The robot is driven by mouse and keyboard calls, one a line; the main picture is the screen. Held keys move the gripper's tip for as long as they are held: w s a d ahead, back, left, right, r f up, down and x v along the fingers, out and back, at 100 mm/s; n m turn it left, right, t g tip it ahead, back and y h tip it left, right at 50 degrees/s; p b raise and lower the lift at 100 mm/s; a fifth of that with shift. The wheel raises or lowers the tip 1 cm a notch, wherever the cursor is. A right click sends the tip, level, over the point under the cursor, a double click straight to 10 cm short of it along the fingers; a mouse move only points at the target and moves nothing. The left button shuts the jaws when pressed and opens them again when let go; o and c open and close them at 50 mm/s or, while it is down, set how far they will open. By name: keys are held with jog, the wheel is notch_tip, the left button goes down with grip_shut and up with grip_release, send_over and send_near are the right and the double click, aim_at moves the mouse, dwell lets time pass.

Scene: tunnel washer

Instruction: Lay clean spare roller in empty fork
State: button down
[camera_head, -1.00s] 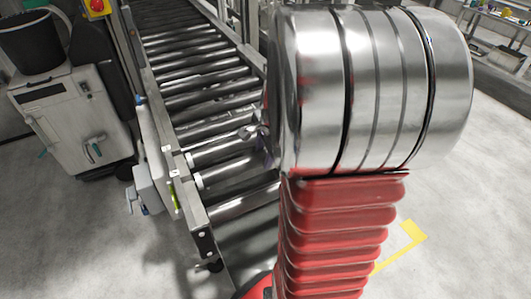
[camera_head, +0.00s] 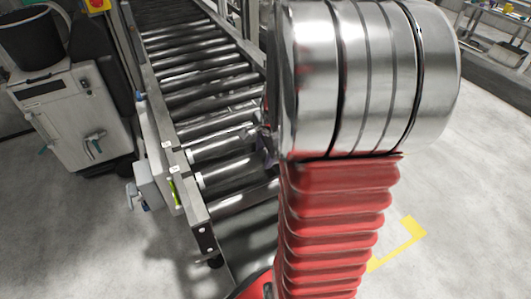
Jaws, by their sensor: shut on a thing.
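The roller conveyor (camera_head: 205,215) runs from the lower middle to the upper left, with several shiny steel rollers across its side rails. Only a small metal part of my gripper (camera_head: 267,143) shows, at the conveyor's right side beside my large arm joint. It is shut on a roller, seemingly the steel roller (camera_head: 222,141) whose right end meets it. My arm covers the gripper's fingers and the right ends of the near rollers. I cannot tell whether this roller rests in its fork or sits just above it. The empty fork cannot be made out.
A grey cabinet (camera_head: 72,115) with a black bucket (camera_head: 35,40) on top stands left of the conveyor. A red button on a yellow box (camera_head: 97,4) is at the top. A table (camera_head: 497,30) stands at far right.

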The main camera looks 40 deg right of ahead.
jog(key=c, duration=1.3)
grip_release()
jog(key=shift+c, duration=0.2)
jog(key=o, duration=0.3)
jog(key=v, duration=1.3)
jog(key=shift+s+r, duration=0.1)
jog(key=shift+r, duration=0.3)
